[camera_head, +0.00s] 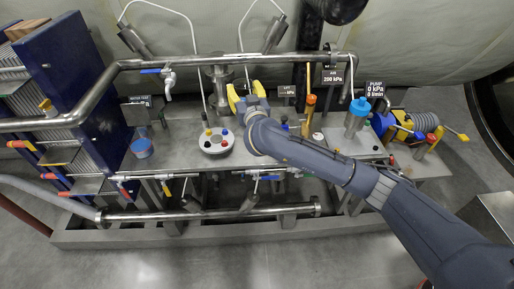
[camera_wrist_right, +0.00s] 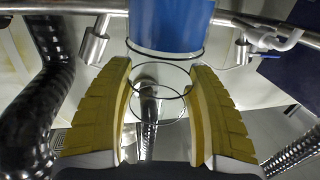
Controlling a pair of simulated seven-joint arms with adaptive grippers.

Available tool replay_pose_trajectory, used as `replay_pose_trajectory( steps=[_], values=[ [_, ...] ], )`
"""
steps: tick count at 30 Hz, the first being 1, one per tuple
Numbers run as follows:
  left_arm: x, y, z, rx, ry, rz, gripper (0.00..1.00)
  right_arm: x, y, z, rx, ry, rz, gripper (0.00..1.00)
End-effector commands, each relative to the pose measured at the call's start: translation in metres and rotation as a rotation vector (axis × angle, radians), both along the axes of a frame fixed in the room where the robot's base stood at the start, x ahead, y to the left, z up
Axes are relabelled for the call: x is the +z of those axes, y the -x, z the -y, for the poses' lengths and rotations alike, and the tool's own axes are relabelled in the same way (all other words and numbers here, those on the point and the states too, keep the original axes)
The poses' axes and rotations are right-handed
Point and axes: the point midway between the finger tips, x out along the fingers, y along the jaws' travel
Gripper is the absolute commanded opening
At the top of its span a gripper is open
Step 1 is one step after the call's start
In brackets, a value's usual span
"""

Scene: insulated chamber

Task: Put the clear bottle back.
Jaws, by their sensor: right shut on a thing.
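My right gripper (camera_head: 248,92) is over the back of the bench, left of its middle. It has thick yellow fingers. In the right wrist view my right gripper (camera_wrist_right: 160,105) is shut on the clear bottle (camera_wrist_right: 160,82), see-through with thin dark rim lines. A wide blue cylindrical part (camera_wrist_right: 167,25) shows above it at the top of that view, in line with it. In the head view the held bottle is hidden behind the gripper and arm. My left gripper is in neither view.
A blue-topped bottle (camera_head: 357,112) stands at the bench's right. A cup with blue contents (camera_head: 141,147) is at the left. A round holder with coloured knobs (camera_head: 216,140) sits beside my arm. A steel pipe (camera_head: 190,62) runs along the back. A blue rack (camera_head: 85,90) stands far left.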

Motion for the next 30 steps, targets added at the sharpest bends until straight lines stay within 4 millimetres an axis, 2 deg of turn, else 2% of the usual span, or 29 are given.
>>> replay_pose_trajectory(
  steps=[5, 15, 19, 24, 30],
  values=[
    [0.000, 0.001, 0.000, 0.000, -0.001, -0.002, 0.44, -0.028, 0.000, 0.001, -0.003, 0.002, -0.005, 0.14],
    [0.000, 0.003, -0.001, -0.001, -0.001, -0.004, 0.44, -0.105, 0.000, 0.001, -0.004, 0.001, -0.005, 0.14],
    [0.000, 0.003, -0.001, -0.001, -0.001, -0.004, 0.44, -0.128, 0.000, 0.001, -0.004, 0.001, -0.004, 0.14],
    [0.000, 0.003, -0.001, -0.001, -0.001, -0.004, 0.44, -0.148, 0.000, 0.001, -0.003, 0.000, -0.002, 0.14],
    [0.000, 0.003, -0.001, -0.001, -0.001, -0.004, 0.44, -0.156, 0.000, 0.001, -0.002, 0.000, 0.000, 0.14]
  ],
)
